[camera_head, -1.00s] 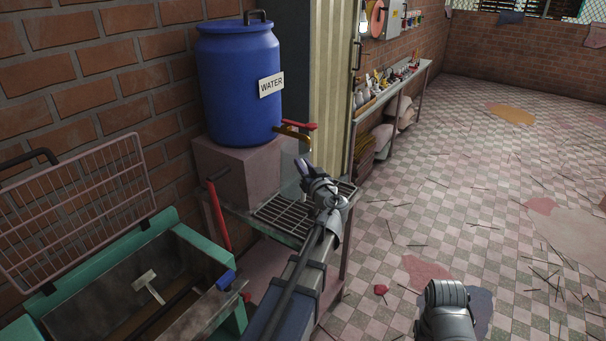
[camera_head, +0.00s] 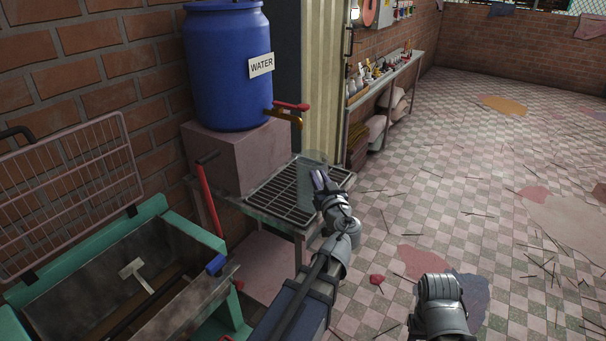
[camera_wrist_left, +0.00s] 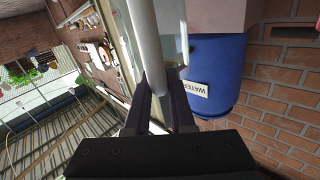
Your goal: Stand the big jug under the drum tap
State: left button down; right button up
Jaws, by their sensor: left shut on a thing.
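The big jug (camera_head: 312,159) is clear and hard to make out against the grate. My left gripper (camera_head: 320,180) is shut on it, and in the left wrist view a pale handle-like bar of the jug (camera_wrist_left: 145,40) runs between the fingers (camera_wrist_left: 158,108). The jug looks roughly upright at the right end of the grate, below and right of the drum tap (camera_head: 284,115). I cannot tell whether its base touches the grate. The tap is brass with a red lever, on the blue WATER drum (camera_head: 228,75). My right gripper is out of view.
The drum stands on a pinkish block (camera_head: 235,160) beside the slatted grate (camera_head: 275,197) on a low stand. A green-rimmed trough (camera_head: 165,215) with a wire rack (camera_head: 70,190) is at left. A cluttered shelf (camera_head: 400,72) stands farther back. The tiled floor at right is mostly open.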

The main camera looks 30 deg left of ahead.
aim_at(308, 156)
pick_arm(q)
jog(key=x, duration=1.4)
jog(key=shift+w+a+r, duration=0.1)
jog(key=shift+w+a, duration=0.1)
jog(key=shift+a, duration=0.05)
jog(key=shift+w, duration=0.1)
jog(key=f+b, duration=0.2)
jog(key=w+a+f+b, duration=0.1)
jog(key=shift+f+b, duration=0.35)
jog(key=shift+b, duration=0.05)
jog(key=shift+r, duration=0.15)
